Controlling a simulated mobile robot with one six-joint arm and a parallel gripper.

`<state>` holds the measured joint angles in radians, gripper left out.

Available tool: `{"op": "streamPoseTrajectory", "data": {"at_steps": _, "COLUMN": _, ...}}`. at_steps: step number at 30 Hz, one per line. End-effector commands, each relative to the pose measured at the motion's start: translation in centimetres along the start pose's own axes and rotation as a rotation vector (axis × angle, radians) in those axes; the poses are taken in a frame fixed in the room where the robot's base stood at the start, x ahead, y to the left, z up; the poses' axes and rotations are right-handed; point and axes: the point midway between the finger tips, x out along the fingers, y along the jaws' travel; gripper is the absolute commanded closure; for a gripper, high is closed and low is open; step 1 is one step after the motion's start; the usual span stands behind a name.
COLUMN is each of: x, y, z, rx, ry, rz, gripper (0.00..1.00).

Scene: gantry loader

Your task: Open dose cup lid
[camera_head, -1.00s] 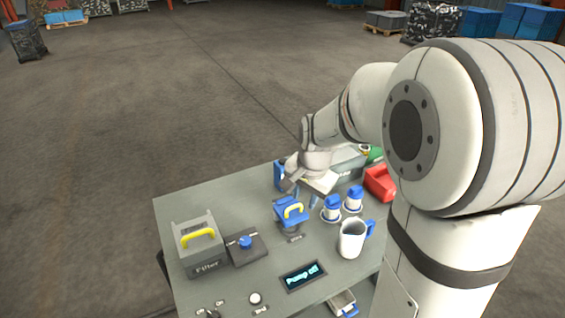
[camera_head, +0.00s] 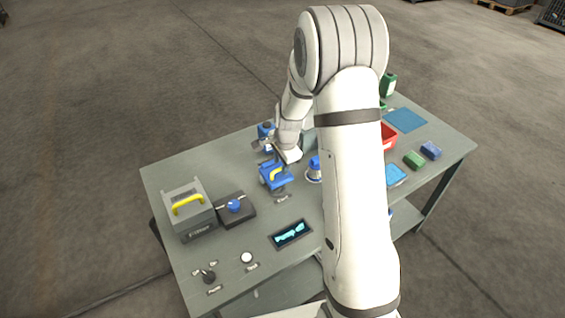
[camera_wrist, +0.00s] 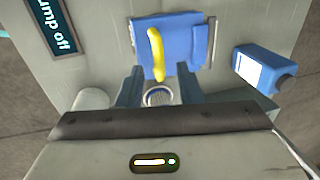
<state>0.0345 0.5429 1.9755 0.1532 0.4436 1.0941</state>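The blue lid with a yellow handle (camera_head: 276,176) sits near the middle of the table, above a label too small to read. In the wrist view the blue lid (camera_wrist: 188,56) lies flat just beyond my fingertips, its yellow handle running up and down the picture. My gripper (camera_wrist: 158,88) is open and empty, its two blue fingers apart beside the lid's near edge. A round pale mesh disc shows between the fingers; I cannot tell which object it belongs to. In the head view my gripper (camera_head: 279,160) is right behind the lid, partly hidden by my wrist.
A blue bottle (camera_wrist: 262,70) stands close beside the lid. A grey filter box (camera_head: 189,208), blue knob (camera_head: 234,206) and pump display (camera_head: 291,233) lie left and front. A white-and-blue cup (camera_head: 314,170) stands right of the lid. My arm hides part of the table.

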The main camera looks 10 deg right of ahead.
Motion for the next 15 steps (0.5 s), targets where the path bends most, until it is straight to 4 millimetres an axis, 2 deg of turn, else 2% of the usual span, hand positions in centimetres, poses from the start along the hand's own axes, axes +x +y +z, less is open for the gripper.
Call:
{"op": "streamPoseTrajectory", "data": {"at_steps": 4, "x": 0.9, "y": 0.02, "z": 0.0, "rx": 0.0, "ry": 0.0, "rz": 0.0, "gripper": 0.68}}
{"op": "streamPoseTrajectory", "data": {"at_steps": 12, "x": 1.01, "y": 0.01, "z": -0.04, "rx": 0.0, "ry": 0.001, "rz": -0.001, "gripper": 0.68}}
{"op": "streamPoseTrajectory", "data": {"at_steps": 15, "x": 1.0, "y": 0.01, "z": -0.05, "rx": 0.0, "ry": 0.001, "rz": -0.001, "gripper": 0.76}}
